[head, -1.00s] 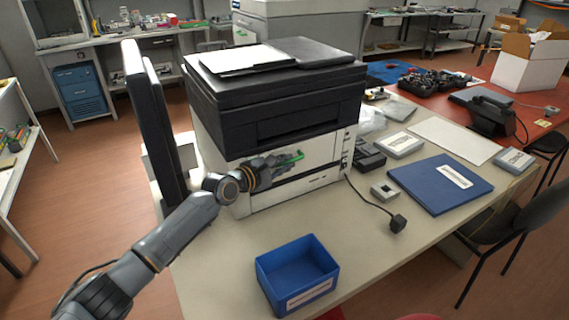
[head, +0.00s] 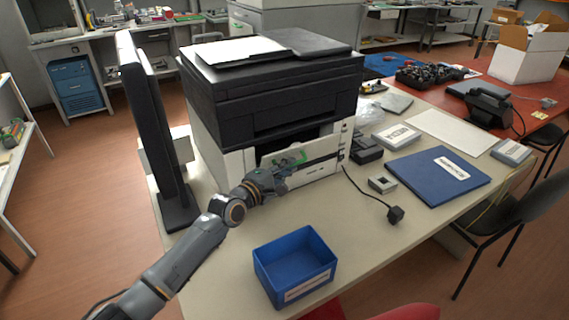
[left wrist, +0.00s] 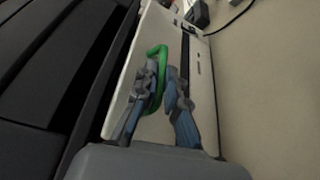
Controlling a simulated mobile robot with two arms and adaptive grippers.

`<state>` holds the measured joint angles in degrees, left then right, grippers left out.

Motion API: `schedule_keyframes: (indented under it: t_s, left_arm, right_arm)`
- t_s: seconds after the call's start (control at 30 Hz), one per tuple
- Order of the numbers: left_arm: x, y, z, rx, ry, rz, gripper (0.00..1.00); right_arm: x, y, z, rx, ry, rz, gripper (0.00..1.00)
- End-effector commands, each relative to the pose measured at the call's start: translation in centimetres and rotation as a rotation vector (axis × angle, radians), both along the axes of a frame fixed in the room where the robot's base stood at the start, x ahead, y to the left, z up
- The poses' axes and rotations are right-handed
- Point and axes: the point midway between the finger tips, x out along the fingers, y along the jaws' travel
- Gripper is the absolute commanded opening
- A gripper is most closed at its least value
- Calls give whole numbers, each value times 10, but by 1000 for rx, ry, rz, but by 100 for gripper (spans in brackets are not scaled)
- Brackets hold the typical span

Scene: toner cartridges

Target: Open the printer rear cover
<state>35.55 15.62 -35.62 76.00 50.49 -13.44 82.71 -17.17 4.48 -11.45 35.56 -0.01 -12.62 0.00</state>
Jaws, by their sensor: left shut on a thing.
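The printer (head: 224,95) stands on the light table, with a black top and a white body. Its white cover panel (head: 318,157) is on the side facing me and leans outward at the top, with a dark gap showing above it. A green handle (head: 290,159) is on this panel; it also shows in the left wrist view (left wrist: 150,82). My left gripper (head: 276,174) is shut on the green handle, its fingers (left wrist: 158,98) on either side of the handle's lower part. They hide part of the handle and panel. My right gripper is not in view.
A blue bin (head: 294,268) stands in front of the printer. A black monitor (head: 146,125) stands upright left of it, near my left arm. A cable plug (head: 396,214), a small grey box (head: 382,184) and a blue binder (head: 440,180) lie to the right.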

Motion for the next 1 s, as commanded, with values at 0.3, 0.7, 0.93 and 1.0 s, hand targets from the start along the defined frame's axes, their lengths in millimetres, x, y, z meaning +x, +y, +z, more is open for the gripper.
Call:
schedule_keyframes:
  t_s: [0.3, 0.7, 0.93, 1.0]
  left_arm:
    - [-9, -6, -14, 59, -88, 0, 0]
    - [-12, -8, -18, 59, -85, 0, 0]
    - [-12, -8, -19, 60, -84, -1, 0]
    - [-12, -8, -19, 59, -85, 0, 20]
  right_arm:
    - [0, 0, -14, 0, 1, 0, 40]
    - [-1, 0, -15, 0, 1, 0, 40]
    - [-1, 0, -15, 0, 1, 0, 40]
    - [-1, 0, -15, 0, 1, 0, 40]
